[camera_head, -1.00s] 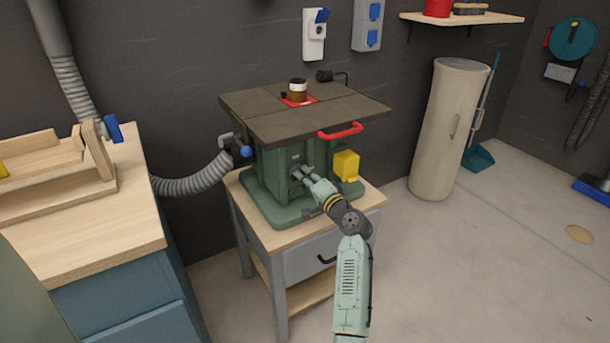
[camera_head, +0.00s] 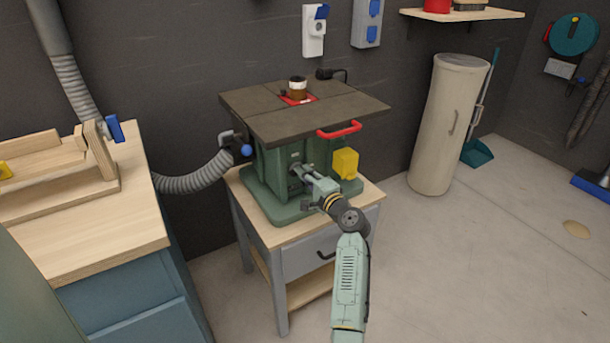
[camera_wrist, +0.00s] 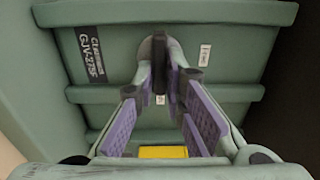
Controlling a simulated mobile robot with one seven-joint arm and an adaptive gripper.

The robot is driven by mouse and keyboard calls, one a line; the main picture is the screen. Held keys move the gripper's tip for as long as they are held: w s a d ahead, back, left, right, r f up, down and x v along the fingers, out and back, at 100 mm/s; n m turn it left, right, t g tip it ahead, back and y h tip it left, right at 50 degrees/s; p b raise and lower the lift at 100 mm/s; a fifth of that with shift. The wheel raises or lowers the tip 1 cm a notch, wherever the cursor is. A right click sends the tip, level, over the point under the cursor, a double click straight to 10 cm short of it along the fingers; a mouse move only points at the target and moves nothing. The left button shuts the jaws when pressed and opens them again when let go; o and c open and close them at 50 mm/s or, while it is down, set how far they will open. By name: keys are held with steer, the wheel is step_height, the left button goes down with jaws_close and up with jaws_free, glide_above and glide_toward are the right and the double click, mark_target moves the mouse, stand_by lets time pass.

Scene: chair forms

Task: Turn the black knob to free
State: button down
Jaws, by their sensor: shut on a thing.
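The green machine body (camera_head: 268,182) stands under a dark tabletop on a small wooden-topped cabinet. The black knob (camera_wrist: 159,48) sits on the machine's front face as a dark upright bar in the wrist view. My gripper (camera_wrist: 161,78) is shut on the knob, with a purple-padded finger on either side of it. In the head view my gripper (camera_head: 298,180) reaches the front of the machine and hides most of the knob. Small white labels (camera_wrist: 205,54) lie right of and below the knob in the wrist view; their words are too small to read.
A yellow box (camera_head: 345,163) juts from the machine front right of my gripper. A red handle (camera_head: 340,130) sits on the table edge above. A grey hose (camera_head: 195,183) runs at the left, beside a workbench (camera_head: 90,240).

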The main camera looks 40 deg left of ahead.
steer(key=c, duration=1.7)
jaws_free()
steer(key=shift+o, duration=0.2)
steer(key=v, duration=1.2)
